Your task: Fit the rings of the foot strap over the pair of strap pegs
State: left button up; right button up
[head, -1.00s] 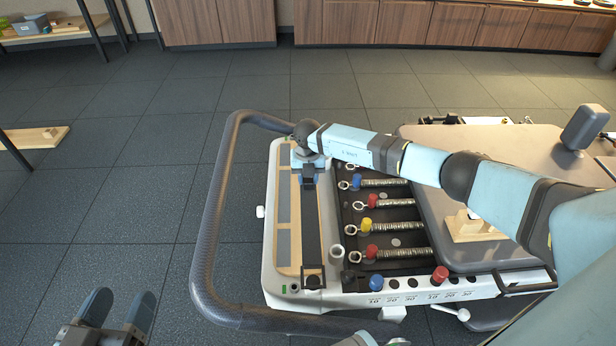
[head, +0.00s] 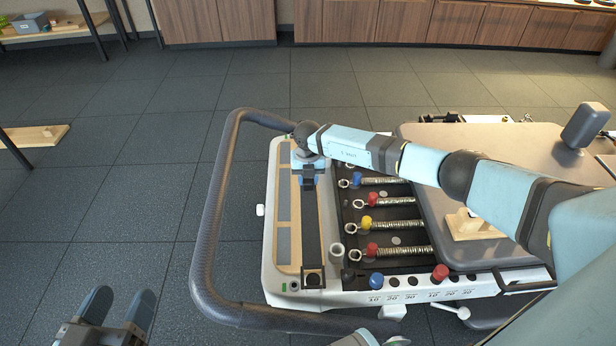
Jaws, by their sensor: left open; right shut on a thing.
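The foot strap (head: 311,228) is a dark band lying lengthwise over the white and wood end platform of the reformer. Its near end has a square dark fitting (head: 312,278) at the platform's near edge; whether a ring there sits around a peg I cannot tell. My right gripper (head: 308,180) is shut on the far end of the strap, pointing down over the platform's far part. The wrist hides the far ring and any peg there. My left gripper (head: 120,308) is open and empty at the lower left, over the floor and apart from the reformer.
A curved grey rail (head: 212,210) wraps the platform's left end. Springs with blue, red and yellow knobs (head: 367,223) lie right of the strap. A grey padded carriage (head: 425,215) with a wooden block (head: 470,225) is further right. My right arm crosses above them.

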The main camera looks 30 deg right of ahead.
jog(key=shift+f+b, duration=0.65)
jog(key=shift+f, duration=0.65)
jog(key=o, duration=1.2)
jog(key=shift+c, duration=0.2)
